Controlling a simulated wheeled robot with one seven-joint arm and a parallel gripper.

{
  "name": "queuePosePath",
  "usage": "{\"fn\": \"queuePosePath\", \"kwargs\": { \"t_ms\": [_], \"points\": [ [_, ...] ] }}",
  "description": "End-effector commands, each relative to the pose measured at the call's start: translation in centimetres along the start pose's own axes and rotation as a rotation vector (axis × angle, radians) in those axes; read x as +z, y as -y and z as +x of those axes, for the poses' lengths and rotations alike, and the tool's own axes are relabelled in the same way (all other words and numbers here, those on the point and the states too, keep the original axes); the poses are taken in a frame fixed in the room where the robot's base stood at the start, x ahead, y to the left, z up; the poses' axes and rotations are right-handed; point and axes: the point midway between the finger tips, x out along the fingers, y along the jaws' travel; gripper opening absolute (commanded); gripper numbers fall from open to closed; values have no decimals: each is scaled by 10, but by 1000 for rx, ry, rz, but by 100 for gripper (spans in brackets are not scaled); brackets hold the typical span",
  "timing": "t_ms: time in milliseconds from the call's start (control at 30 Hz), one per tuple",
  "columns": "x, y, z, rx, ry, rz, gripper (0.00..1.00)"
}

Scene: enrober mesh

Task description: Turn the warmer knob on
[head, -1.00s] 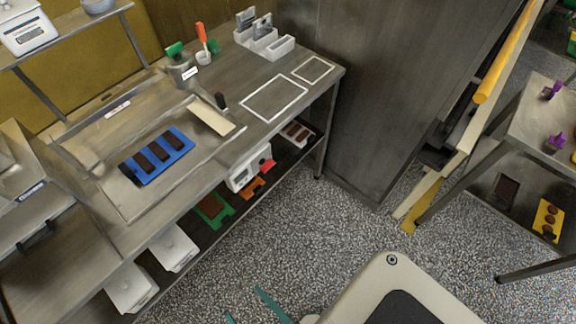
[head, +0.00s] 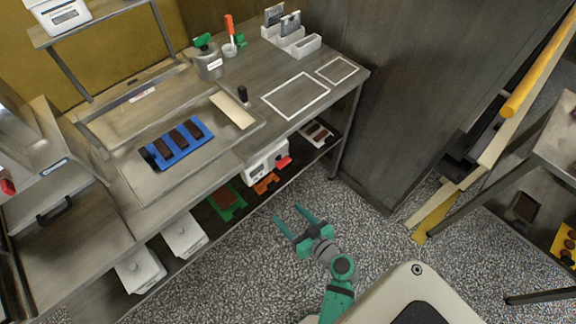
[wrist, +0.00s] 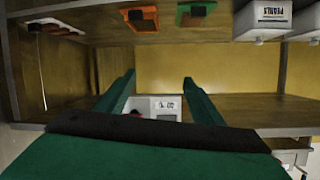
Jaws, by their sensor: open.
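A white control box (head: 258,170) with a small panel hangs under the front edge of the steel bench. A red knob (head: 284,161) sticks out at its right end; I take this as the warmer knob. In the wrist view, the white box (wrist: 163,103) shows between my fingers, with a bit of red at its left, partly hidden by the gripper. My green gripper (head: 287,214) is open and empty, over the floor in front of the bench and apart from the box. The knob's setting is too small to read.
The lower shelf holds an orange tray (head: 266,183), a green tray (head: 227,202) and white tubs (head: 184,236). On the bench lies a blue mould (head: 178,144) with dark bars. Another red part (head: 7,187) shows at the left edge. The speckled floor before the bench is clear.

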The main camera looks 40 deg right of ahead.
Motion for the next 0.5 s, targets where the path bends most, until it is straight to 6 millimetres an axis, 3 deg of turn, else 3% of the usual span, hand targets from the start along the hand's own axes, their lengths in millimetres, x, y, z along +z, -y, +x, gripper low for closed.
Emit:
{"fn": "queuePosePath", "kwargs": {
  "t_ms": [33, 200, 333, 500],
  "points": [
    [-20, -18, 0, -15, -55, -19, 61],
    [-74, -51, -12, -78, -216, -109, 61],
    [-98, -65, -23, -99, -295, -161, 61],
    [-109, -69, -24, -110, -329, -186, 61]
  ]
}}
